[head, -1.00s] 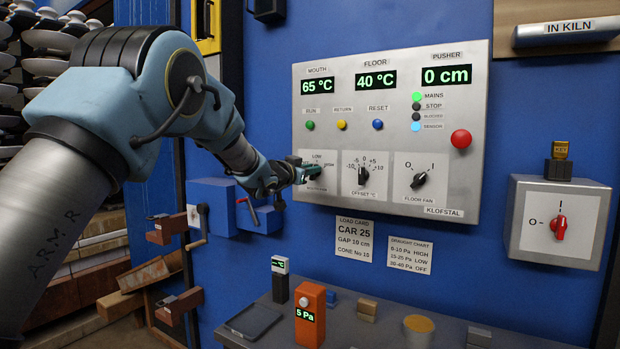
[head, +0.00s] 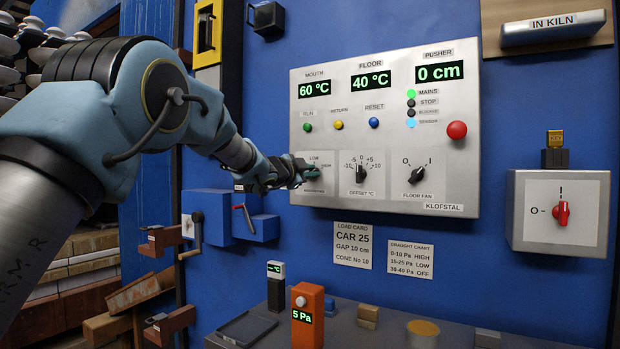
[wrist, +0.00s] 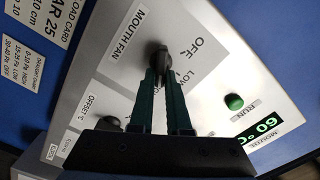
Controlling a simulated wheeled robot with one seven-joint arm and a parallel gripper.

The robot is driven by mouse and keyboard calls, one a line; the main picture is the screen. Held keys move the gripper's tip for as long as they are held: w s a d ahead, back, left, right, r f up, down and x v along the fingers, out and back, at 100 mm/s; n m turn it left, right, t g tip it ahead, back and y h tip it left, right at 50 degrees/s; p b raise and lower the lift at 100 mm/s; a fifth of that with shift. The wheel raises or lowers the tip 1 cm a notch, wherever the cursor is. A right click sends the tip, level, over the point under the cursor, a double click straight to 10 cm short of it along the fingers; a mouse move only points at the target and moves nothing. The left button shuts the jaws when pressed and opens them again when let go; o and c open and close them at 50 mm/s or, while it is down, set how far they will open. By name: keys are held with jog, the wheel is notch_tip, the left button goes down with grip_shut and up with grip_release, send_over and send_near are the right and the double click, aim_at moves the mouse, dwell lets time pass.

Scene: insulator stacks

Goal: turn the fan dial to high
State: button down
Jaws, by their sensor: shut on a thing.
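The mouth fan dial (wrist: 160,54) is a black knob on a pale plate of the metal control panel (head: 385,125). In the wrist view the plate reads OFF and LOW beside it; in the head view LOW and HIGH show in part. My gripper (wrist: 160,76) has its two green fingers closed on the knob from both sides. In the head view my gripper (head: 308,172) reaches the panel's lower left and hides much of the dial. I cannot tell which mark the dial points at. The MOUTH display (head: 310,86) reads 60 °C.
The offset dial (head: 361,173) and floor fan dial (head: 416,175) sit to the right. An orange gauge (head: 307,315) reading 5 Pa stands on the bench below. A draught chart (head: 410,260) lists 0-10 Pa as HIGH. A red switch (head: 562,212) is far right.

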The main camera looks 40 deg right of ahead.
jog(key=shift+w+r+m, duration=0.1)
jog(key=shift+r+m, duration=0.1)
jog(key=shift+m, duration=0.1)
jog(key=c, duration=0.9)
grip_release()
jog(key=shift+f, duration=0.1)
jog(key=shift+a+f+b, duration=0.1)
jog(key=shift+a+b, duration=0.25)
jog(key=shift+b, duration=0.05)
jog(key=b+v, duration=0.2)
jog(key=v, duration=0.8)
jog(key=shift+b, duration=0.35)
